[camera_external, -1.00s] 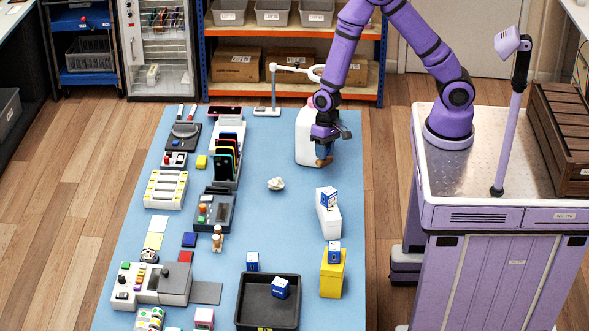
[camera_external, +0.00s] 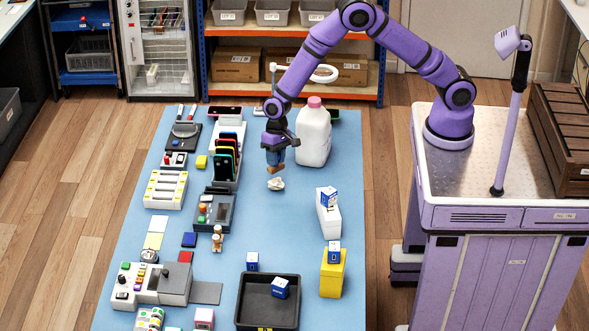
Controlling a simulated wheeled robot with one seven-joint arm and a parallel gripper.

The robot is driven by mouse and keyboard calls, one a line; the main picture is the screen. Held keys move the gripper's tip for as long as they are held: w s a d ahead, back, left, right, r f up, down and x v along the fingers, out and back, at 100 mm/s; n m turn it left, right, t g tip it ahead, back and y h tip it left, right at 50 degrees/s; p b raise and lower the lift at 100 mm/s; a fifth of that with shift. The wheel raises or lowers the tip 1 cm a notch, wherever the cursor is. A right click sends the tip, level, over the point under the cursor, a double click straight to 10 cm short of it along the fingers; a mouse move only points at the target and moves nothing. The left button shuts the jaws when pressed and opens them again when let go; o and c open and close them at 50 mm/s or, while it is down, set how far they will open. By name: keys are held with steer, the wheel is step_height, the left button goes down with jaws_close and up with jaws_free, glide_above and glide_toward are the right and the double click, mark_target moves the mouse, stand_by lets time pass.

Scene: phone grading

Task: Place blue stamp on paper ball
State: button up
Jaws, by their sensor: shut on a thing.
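My gripper (camera_external: 276,147) is shut on the blue stamp (camera_external: 276,157), which has a brown lower end. It holds the stamp upright over the middle of the blue table mat. The paper ball (camera_external: 276,184), white and crumpled, lies on the mat just below the stamp. A small gap seems to show between the stamp's lower end and the ball; I cannot tell its exact size from this view.
A white jug with a pink cap (camera_external: 313,135) stands right of my gripper. A phone rack (camera_external: 228,160) stands to the left. A black tray (camera_external: 267,301), a white box (camera_external: 328,215) and a yellow box (camera_external: 332,274) are nearer. The mat around the ball is clear.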

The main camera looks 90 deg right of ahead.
steer(key=shift+f, duration=1.75)
steer(key=o, duration=0.9)
steer(key=shift+f, duration=0.15)
